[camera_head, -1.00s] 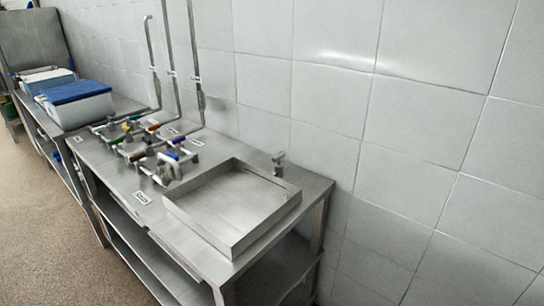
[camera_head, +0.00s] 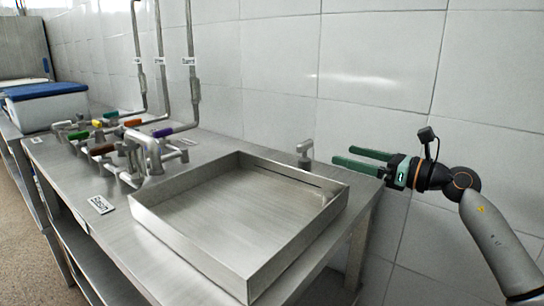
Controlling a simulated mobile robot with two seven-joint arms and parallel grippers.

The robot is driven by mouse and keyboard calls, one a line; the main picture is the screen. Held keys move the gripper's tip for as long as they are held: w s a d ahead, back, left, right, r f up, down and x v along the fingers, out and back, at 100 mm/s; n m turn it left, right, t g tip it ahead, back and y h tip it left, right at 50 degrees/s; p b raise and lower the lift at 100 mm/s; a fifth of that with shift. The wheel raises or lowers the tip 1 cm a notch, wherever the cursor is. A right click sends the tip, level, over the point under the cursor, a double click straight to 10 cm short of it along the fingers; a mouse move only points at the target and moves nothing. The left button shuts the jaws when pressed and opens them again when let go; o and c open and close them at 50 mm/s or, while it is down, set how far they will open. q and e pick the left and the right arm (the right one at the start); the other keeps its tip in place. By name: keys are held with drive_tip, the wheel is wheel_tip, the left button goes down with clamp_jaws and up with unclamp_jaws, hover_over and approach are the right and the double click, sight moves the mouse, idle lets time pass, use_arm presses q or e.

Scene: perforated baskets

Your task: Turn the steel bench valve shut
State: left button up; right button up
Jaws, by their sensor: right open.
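A cluster of valves and pipes stands on the steel bench (camera_head: 75,165), with coloured handles: purple (camera_head: 162,132), orange (camera_head: 133,122), brown (camera_head: 101,149), green (camera_head: 78,135) and yellow. A bare steel fitting (camera_head: 150,145) with bent pipes stands at the cluster's front. A small bare steel tap-like fitting (camera_head: 305,152) stands behind the basin's right part. I cannot tell which one is the steel bench valve. My right gripper (camera_head: 342,155) has green fingers, open and empty, pointing left just right of the small fitting, apart from it. My left gripper is not in view.
A shallow square steel basin (camera_head: 240,262) takes up the bench's right part. Pipes (camera_head: 160,60) rise along the tiled wall behind the valves. A blue-lidded white box (camera_head: 45,105) stands at the far left. A label (camera_head: 101,204) lies at the front.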

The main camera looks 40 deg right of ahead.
sight(308, 143)
drive_tip(key=shift+w+r+n, duration=0.25)
drive_tip(key=shift+w+n, duration=0.05)
drive_tip(key=shift+w, duration=0.2)
drive_tip(key=x, duration=0.7)
drive_tip(key=shift+b, duration=0.4)
drive_tip(key=shift+x, duration=1)
drive_tip(key=shift+p+x, duration=0.6)
drive_tip(key=shift+x, duration=0.15)
drive_tip(key=shift+w+a+f, duration=0.1)
drive_tip(key=shift+w, duration=0.45)
drive_tip(key=shift+c, duration=0.2)
